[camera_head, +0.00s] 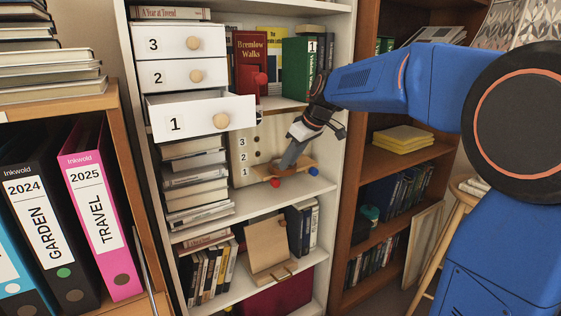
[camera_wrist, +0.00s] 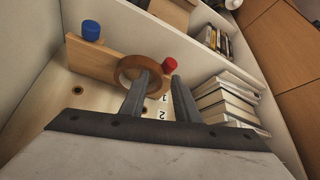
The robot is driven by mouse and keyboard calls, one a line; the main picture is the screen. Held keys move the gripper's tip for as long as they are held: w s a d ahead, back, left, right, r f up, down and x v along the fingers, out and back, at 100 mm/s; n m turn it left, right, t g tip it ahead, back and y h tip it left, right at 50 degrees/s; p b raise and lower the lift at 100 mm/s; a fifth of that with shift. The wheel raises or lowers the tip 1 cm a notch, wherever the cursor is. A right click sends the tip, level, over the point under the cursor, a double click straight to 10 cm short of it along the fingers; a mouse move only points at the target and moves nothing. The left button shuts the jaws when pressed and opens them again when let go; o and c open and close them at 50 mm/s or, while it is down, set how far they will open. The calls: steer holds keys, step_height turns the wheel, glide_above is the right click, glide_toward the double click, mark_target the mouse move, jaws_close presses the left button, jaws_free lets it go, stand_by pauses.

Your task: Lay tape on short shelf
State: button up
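The tape (camera_wrist: 126,62) is a brown ring and appears to rest on the short wooden shelf (camera_wrist: 88,60), which has a blue knob and a red knob. In the head view the short shelf (camera_head: 300,166) juts from a pale panel numbered 1 to 3, inside the white bookcase. My gripper (camera_wrist: 158,77) has its fingers apart at the tape. One fingertip appears inside the ring, the other just outside it, with a visible gap. The head view shows my gripper (camera_head: 286,163) tilted down over the shelf; the tape is hard to make out there.
An open drawer marked 1 (camera_head: 200,116) juts out at upper left of my gripper. Stacked books (camera_head: 194,180) stand left of the panel. Below is a tilted wooden stand (camera_head: 268,248). A brown bookcase (camera_head: 395,170) stands to the right.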

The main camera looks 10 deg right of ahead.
steer(key=s+d, duration=0.5)
steer(key=s, duration=0.2)
steer(key=s+f+m+h, duration=0.1)
steer(key=s+f, duration=0.3)
steer(key=s, duration=0.6)
steer(key=s+d+f+m+h, duration=0.1)
steer(key=s+f+m, duration=0.3)
steer(key=s, duration=0.7)
steer(key=s+d+f+m+h, duration=0.1)
steer(key=s+f+m, duration=0.1)
steer(key=s+f, duration=0.4)
steer(key=s, duration=0.4)
steer(key=shift+s+f+m+h, duration=0.25)
steer(key=shift+s+m+h, duration=0.05)
steer(key=shift+s+m, duration=0.1)
